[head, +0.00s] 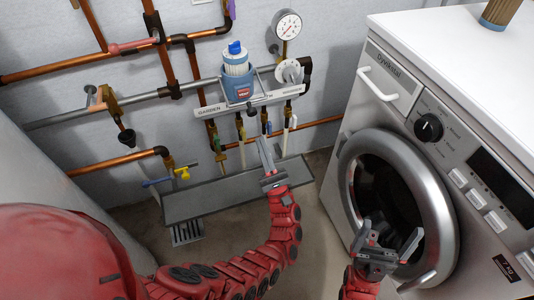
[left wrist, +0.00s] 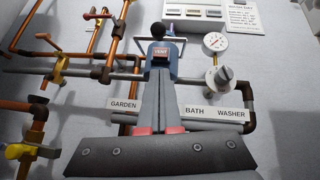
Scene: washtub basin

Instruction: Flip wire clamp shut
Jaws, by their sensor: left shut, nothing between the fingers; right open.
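The blue housing (head: 238,87) with a white, blue-capped cartridge stands on the wall pipes in the head view. It also shows in the left wrist view (left wrist: 174,68), partly hidden behind my fingers. A thin grey wire clamp (left wrist: 135,42) shows beside the housing, with a dark knob (left wrist: 158,28) in front. Whether the clamp is latched cannot be told. My left gripper (head: 263,146) is shut and empty, below and in front of the housing, apart from it in the head view. My right gripper (head: 376,245) is open and empty, in front of the washer door.
A washing machine (head: 400,190) with a round door stands at the right. Copper pipes (head: 120,164) and valves run along the wall. A white label strip (head: 215,110) lies under the housing. A pressure gauge (head: 287,25) is above right. A grey trough (head: 215,195) lies below.

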